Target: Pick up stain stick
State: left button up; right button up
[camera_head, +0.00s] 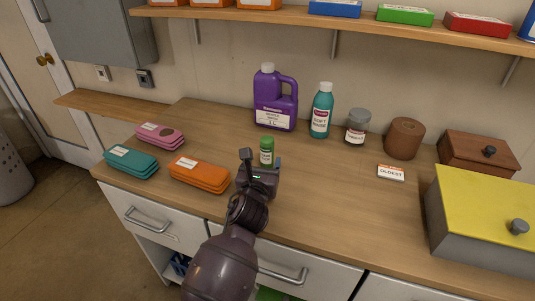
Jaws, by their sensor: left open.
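A small green-capped stick with a white label and green body (266,146), which looks like the stain stick, stands upright on the wooden counter near the middle. My left gripper (262,161) is open, reaching in from the bottom of the picture. Its fingertips are at the near side of the stick, one to the left and one to the right of it in the picture. The stick's base is partly hidden by the gripper. I cannot tell whether the fingers touch it. My right gripper is not in view.
Behind stand a purple jug (276,105), a teal bottle (321,113) and a grey-lidded jar (356,128). Orange (200,173), teal (131,161) and pink (160,135) stacks lie left. A brown cylinder (404,138), a small card (391,173) and a yellow-lidded box (490,215) are right.

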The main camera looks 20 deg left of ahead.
aim_at(266, 156)
pick_arm(q)
jog(key=shift+w+a+f+b, duration=0.1)
jog(key=shift+w+f+b, duration=0.1)
jog(key=shift+w, duration=0.65)
jog(key=shift+w+a+f+b, duration=0.1)
jog(key=shift+w+b, duration=0.1)
jog(key=shift+w, duration=0.7)
jog(key=shift+w+a+f+b, duration=0.1)
jog(key=shift+w+f+b, duration=0.1)
jog(key=shift+w, duration=0.65)
jog(key=shift+w+a+r, duration=0.1)
jog(key=shift+w, duration=0.35)
jog(key=c, duration=1)
